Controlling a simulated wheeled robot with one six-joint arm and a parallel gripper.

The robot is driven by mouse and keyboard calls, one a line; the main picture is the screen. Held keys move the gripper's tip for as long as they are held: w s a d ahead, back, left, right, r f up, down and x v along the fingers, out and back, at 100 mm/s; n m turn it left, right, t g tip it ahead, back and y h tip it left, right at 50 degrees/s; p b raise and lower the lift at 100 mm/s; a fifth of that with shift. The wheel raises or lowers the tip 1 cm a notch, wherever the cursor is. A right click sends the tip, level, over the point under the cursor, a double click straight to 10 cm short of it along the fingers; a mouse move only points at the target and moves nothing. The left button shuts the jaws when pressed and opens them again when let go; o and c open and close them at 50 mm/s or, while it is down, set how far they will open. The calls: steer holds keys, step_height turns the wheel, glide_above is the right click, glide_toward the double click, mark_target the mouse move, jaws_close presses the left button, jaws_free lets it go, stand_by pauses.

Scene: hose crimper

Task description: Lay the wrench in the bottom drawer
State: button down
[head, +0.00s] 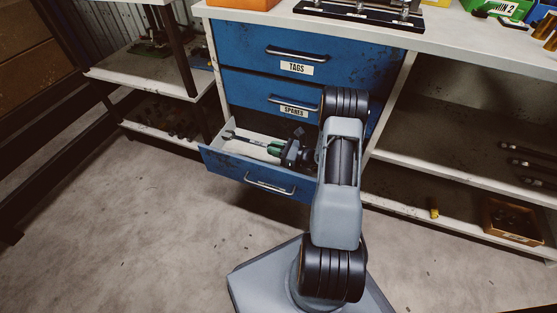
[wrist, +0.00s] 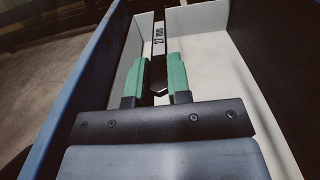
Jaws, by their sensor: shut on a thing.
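The bottom drawer (head: 238,168) is pulled open, with a blue front, a bar handle and a pale inside. In the wrist view its pale floor (wrist: 222,95) lies around my gripper. My gripper (head: 277,149) reaches into the drawer from the right. In the wrist view, the green fingers of my gripper (wrist: 158,80) are shut on the wrench (wrist: 159,45), a dark flat bar with light markings. The wrench's far end (head: 230,135) points to the drawer's left side in the head view. I cannot tell whether the wrench touches the floor.
Above are two shut blue drawers, TAGS (head: 240,45) and SPARES (head: 245,90). The worktop (head: 450,45) above holds a black rack (head: 350,16) and bins. Open shelves stand on both sides. An orange-brown box (head: 511,220) sits low at right. The drawer floor around the wrench looks clear.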

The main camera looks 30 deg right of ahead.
steer(key=shift+f+b, duration=1.1)
steer(key=shift+f, duration=1.7)
steer(key=shift+f, duration=0.1)
steer(key=shift+f+b, duration=0.5)
steer(key=shift+f, duration=0.05)
steer(key=c, duration=1.1)
jaws_free()
steer(key=shift+r, duration=0.1)
steer(key=shift+r+p, duration=0.35)
steer(key=shift+p, duration=0.05)
steer(key=p+v, duration=0.1)
steer(key=v, duration=0.2)
steer(key=p+v, duration=0.1)
steer(key=v, duration=0.2)
steer(key=shift+s+d+r, duration=0.15)
steer(key=shift+d+r, duration=0.05)
steer(key=shift+r, duration=0.05)
steer(key=shift+s+d+f, duration=0.1)
steer(key=shift+s+d, duration=0.2)
steer(key=shift+s, duration=0.1)
steer(key=shift+p, duration=0.3)
